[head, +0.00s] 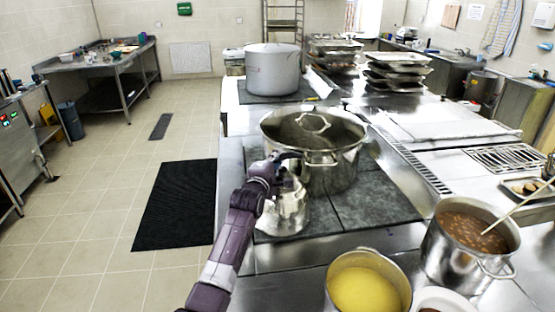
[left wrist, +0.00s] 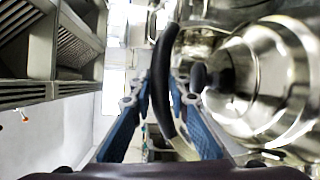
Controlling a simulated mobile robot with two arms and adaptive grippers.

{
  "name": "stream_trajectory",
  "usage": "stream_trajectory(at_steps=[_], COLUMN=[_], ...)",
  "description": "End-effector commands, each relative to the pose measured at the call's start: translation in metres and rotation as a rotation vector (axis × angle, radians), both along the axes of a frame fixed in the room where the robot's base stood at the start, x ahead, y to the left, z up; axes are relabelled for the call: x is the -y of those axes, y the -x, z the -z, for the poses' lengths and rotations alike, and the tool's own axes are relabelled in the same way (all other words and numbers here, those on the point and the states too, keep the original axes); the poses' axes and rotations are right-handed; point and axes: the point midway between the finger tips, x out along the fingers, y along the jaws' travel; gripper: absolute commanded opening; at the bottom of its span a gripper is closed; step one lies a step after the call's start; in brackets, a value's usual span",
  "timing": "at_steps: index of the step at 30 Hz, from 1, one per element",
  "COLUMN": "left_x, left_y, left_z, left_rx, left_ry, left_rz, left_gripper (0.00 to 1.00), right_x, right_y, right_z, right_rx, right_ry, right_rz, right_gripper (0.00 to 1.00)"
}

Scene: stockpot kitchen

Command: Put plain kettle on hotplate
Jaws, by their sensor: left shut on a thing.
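The plain kettle (head: 283,212) is shiny metal and stands out over the front left part of the dark grey hotplate (head: 385,203). I cannot tell whether its base touches the plate. My left gripper (head: 277,165) is at the top of the kettle, shut on its handle. In the left wrist view, the black curved handle (left wrist: 163,75) runs between the blue fingers of the gripper (left wrist: 160,108), and the round metal kettle body (left wrist: 262,85) is at the right. My right gripper is not in view.
A large lidded stockpot (head: 335,165) stands on the hotplate right behind the kettle. A pot of brown stew (head: 440,255) and a pot of yellow food (head: 345,255) stand in front on the steel counter. The right front plate area is bare.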

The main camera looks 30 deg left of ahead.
Motion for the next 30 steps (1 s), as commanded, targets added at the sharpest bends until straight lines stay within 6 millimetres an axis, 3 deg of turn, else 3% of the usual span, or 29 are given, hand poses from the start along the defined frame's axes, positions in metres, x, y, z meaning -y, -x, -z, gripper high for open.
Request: stream_trajectory(at_steps=[1,30], left_x=[-0.001,-0.0009], left_y=[-0.0012,-0.0012], left_z=[-0.0122,-0.0031], left_rx=[0.024,0.023], left_ry=[-0.005,-0.005], left_rz=[-0.001,-0.001], left_gripper=[0.0,0.0], right_x=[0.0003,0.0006], right_y=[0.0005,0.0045], right_z=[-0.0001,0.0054], right_rx=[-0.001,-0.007], right_ry=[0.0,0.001], right_rz=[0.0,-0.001], right_gripper=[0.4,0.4])
